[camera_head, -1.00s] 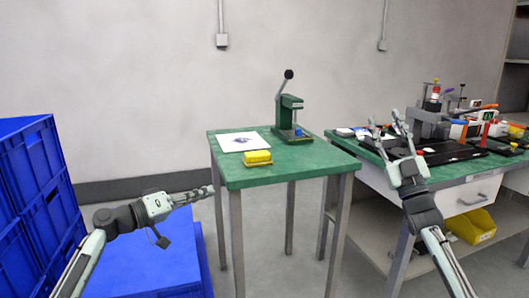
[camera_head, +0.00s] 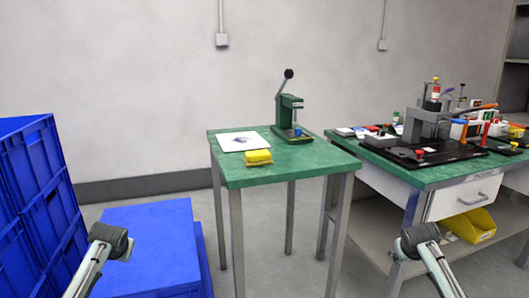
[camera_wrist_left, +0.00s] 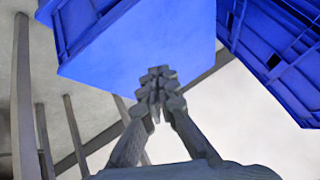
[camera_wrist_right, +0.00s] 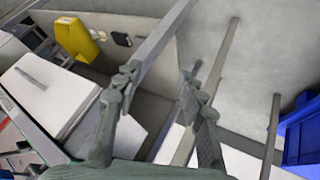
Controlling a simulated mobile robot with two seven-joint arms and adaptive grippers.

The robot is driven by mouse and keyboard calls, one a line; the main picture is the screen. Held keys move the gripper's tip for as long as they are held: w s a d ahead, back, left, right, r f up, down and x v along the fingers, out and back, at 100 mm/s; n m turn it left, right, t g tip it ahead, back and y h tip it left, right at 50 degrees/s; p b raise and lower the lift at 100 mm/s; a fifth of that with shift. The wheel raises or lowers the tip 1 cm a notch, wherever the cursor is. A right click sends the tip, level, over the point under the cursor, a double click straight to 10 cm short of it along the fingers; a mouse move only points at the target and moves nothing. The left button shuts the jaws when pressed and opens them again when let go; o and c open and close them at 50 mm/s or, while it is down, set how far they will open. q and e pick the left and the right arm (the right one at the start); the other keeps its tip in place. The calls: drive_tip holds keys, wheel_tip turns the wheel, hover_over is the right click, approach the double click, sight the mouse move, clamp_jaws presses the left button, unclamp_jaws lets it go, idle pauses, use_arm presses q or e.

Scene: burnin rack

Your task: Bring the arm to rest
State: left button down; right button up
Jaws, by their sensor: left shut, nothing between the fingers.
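My left gripper (camera_wrist_left: 157,88) shows in the left wrist view with its fingers together and nothing between them. It is in front of a blue crate, apart from it as far as I can tell. My right gripper (camera_wrist_right: 155,92) shows in the right wrist view with its fingers spread wide apart and nothing between them. In the head view only the forearm ends of my two arms show at the bottom left and bottom right. Both grippers are out of that view.
A green table (camera_head: 235,172) with a lever press (camera_head: 289,112) and a yellow block (camera_head: 258,157) stands in the middle. A workbench (camera_head: 405,172) with devices and a yellow bin (camera_head: 470,226) is at right. Blue crates (camera_head: 35,178) are stacked at left, beside a low blue box (camera_head: 150,235).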

use_arm(q)
drive_tip(key=s+d+f+m+g+h, duration=0.1)
drive_tip(key=s+d+f, duration=0.3)
drive_tip(key=s+f, duration=0.4)
drive_tip(key=s+d+f+g+h, duration=0.1)
drive_tip(key=s+d+f, duration=0.3)
drive_tip(key=s+f, duration=0.45)
use_arm(e)
drive_tip(key=s+a+f+n+g+y, duration=0.1)
drive_tip(key=s+a+f, duration=0.3)
drive_tip(key=s+f, duration=0.4)
drive_tip(key=s+a+f+g+y, duration=0.1)
drive_tip(key=s+a+f, duration=0.3)
drive_tip(key=s+f, duration=0.45)
use_arm(q)
drive_tip(key=s+d+f+g, duration=0.1)
drive_tip(key=s+d, duration=0.2)
drive_tip(key=s, duration=0.8)
drive_tip(key=s+d+f+g+h, duration=0.1)
drive_tip(key=s+d+f, duration=0.1)
drive_tip(key=s, duration=0.9)
drive_tip(key=shift+d, duration=0.5)
use_arm(e)
drive_tip(key=s+a+f+g, duration=0.1)
drive_tip(key=s+a, duration=0.2)
drive_tip(key=s, duration=0.8)
drive_tip(key=s+a+f+g+y, duration=0.1)
drive_tip(key=s+a+f, duration=0.1)
drive_tip(key=s, duration=0.9)
drive_tip(key=shift+a, duration=0.45)
